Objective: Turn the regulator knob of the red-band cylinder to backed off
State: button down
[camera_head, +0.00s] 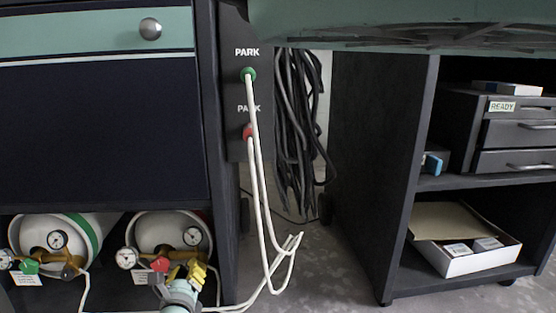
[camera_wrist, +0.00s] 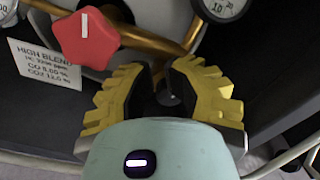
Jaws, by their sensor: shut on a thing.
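The red-band cylinder (camera_head: 160,231) lies in the lower shelf bay of the left cabinet, right of the green-band one. It carries two round gauges, brass fittings and a red star-shaped knob (camera_wrist: 85,38), which also shows in the head view (camera_head: 160,265). A white line marks the red knob's face, pointing up in the wrist view. My gripper (camera_wrist: 170,85) has its yellow fingers closed around a small dark regulator knob (camera_wrist: 169,98), mostly hidden between them. The red knob is left of the fingers, apart from them. My gripper also shows in the head view (camera_head: 186,272).
A green-band cylinder (camera_head: 50,233) with gauges and a green knob lies to the left. White hoses (camera_head: 268,225) hang from the PARK panel (camera_head: 236,110) and run along the floor right of my gripper.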

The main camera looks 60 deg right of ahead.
jog(key=shift+a+f+y, duration=0.2)
jog(key=shift+f+y, duration=0.2)
jog(key=shift+f, duration=0.45)
jog(key=shift+w+r, duration=0.1)
jog(key=shift+r, duration=0.05)
jog(key=shift+w+a+r, duration=0.1)
jog(key=shift+a+r, duration=0.05)
jog(key=v, duration=0.4)
jog(key=r+p+v, duration=0.1)
jog(key=v, duration=0.1)
jog(key=shift+w, duration=0.1)
